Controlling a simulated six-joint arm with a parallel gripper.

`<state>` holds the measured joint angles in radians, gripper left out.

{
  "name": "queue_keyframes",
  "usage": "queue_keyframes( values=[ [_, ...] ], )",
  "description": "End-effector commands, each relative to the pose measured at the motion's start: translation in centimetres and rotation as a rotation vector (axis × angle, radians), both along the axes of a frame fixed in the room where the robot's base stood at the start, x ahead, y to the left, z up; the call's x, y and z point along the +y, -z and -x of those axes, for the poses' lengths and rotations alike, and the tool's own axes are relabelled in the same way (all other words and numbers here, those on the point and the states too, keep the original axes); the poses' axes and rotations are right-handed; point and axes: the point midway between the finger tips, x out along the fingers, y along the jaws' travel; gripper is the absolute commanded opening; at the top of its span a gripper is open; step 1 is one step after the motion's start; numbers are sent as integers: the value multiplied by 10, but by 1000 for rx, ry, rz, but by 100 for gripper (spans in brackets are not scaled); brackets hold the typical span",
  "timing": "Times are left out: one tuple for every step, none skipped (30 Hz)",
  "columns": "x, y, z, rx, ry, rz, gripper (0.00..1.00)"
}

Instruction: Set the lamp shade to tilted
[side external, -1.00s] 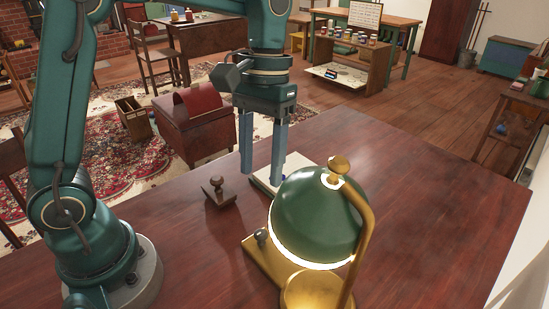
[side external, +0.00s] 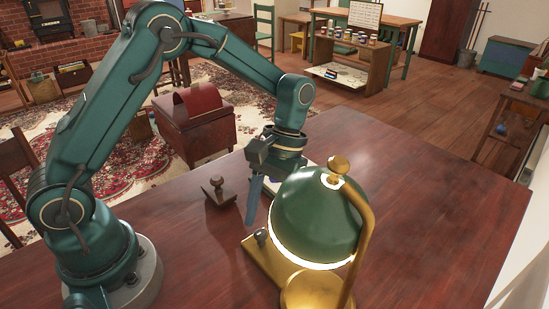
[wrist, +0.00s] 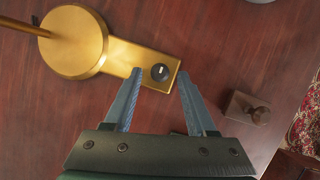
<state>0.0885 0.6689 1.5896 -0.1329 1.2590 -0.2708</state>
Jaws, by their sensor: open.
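The lamp has a green dome shade (side external: 315,215) with a glowing lower rim, hung from a brass arm over a brass base (side external: 258,262). The shade looks roughly level. A small dark knob (side external: 262,237) stands on the base's narrow end; in the wrist view the knob (wrist: 160,72) has a light mark. My gripper (side external: 258,202) is just behind the lamp, pointing down, partly hidden by the shade. In the wrist view my gripper (wrist: 160,75) is open and empty, its fingertips on either side of the knob in the picture. Its height above the knob is unclear.
A dark wooden stamp (side external: 218,191) lies on the table left of the lamp; the stamp (wrist: 248,108) is right of the fingers in the wrist view. A pale pad lies behind the gripper, partly hidden. The table's right side (side external: 430,195) is clear.

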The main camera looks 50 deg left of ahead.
Motion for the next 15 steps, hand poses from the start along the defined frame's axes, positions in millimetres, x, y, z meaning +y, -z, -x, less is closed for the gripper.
queue_keyframes(
  values=[
    [0, 1, 1, 0, 0, 0, 56],
    [0, 1, 1, 0, 0, 0, 56],
    [0, 2, 1, -1, 0, 0, 56],
    [0, 2, 1, -1, 0, 0, 56],
    [0, 2, 1, -1, 0, 0, 56],
    [0, 2, 0, -1, 0, 0, 56],
    [0, 1, 1, -1, 0, 0, 56],
    [0, 1, 1, -1, 0, 0, 56],
    [0, 1, 0, -1, 1, 0, 56],
    [0, 1, 0, -3, 2, 1, 56],
    [-1, 0, -1, -9, 8, 4, 56],
    [-2, -3, -4, -24, 23, 10, 56],
    [-4, -6, -8, -42, 42, 17, 56],
    [-7, -11, -13, -65, 65, 27, 56],
    [-11, -20, -22, -109, 111, 46, 56]
  ],
)
